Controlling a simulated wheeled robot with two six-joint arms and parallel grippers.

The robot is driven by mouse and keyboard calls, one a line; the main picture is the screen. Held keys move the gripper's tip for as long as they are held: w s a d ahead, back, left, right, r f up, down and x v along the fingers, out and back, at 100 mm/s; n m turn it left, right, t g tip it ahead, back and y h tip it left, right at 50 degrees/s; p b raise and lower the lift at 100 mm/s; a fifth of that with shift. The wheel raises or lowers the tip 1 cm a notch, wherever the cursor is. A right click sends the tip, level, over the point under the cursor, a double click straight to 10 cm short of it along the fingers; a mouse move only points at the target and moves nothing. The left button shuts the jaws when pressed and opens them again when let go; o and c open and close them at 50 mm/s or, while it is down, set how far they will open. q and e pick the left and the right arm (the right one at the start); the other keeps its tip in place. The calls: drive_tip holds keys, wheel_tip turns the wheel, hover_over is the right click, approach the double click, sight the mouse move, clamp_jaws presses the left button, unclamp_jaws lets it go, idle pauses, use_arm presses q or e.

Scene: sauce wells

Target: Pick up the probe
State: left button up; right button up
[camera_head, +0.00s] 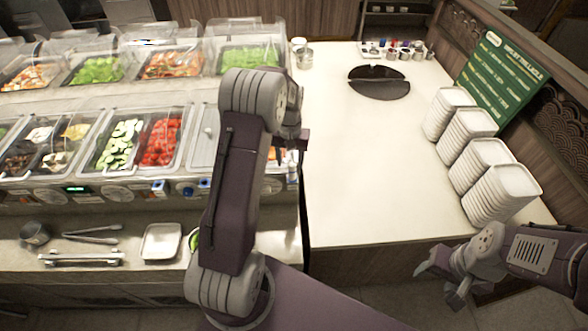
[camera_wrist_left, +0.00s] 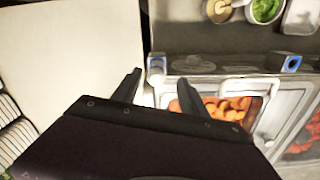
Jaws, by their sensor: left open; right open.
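A small white upright object with a bluish top (camera_head: 292,172), possibly the probe, stands at the right end of the sauce-well front, beside the white counter. It is too small to identify surely. In the left wrist view this white object (camera_wrist_left: 156,68) appears between and beyond the fingertips, apart from them. My left gripper (camera_head: 296,140) is open and empty above it, pointing down; its two dark fingers show in the left wrist view (camera_wrist_left: 158,86). My right gripper (camera_head: 440,282) is open and empty at the lower right, off the counter's front edge.
The white counter (camera_head: 350,190) is mostly clear, with stacked white trays (camera_head: 480,150) at its right and a dark round plate (camera_head: 379,82) behind. Food wells (camera_head: 160,142) fill the left. The front shelf holds tongs (camera_head: 82,259) and a white dish (camera_head: 161,241).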

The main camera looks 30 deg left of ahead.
sight(292, 172)
use_arm(q)
drive_tip(key=shift+s+a+f, duration=0.1)
drive_tip(key=shift+a+f, duration=0.05)
drive_tip(key=shift+f, duration=0.4)
drive_tip(key=shift+d+f+p, duration=0.25)
drive_tip(key=shift+p, duration=0.2)
drive_tip(key=f, duration=0.1)
drive_tip(key=f+p, duration=0.2)
drive_tip(key=f, duration=0.1)
drive_tip(key=shift+w+d, duration=0.25)
drive_tip(key=shift+w, duration=0.05)
drive_tip(key=shift+a+f, duration=0.2)
drive_tip(key=shift+f, duration=0.15)
drive_tip(key=shift+d, duration=0.1)
clamp_jaws()
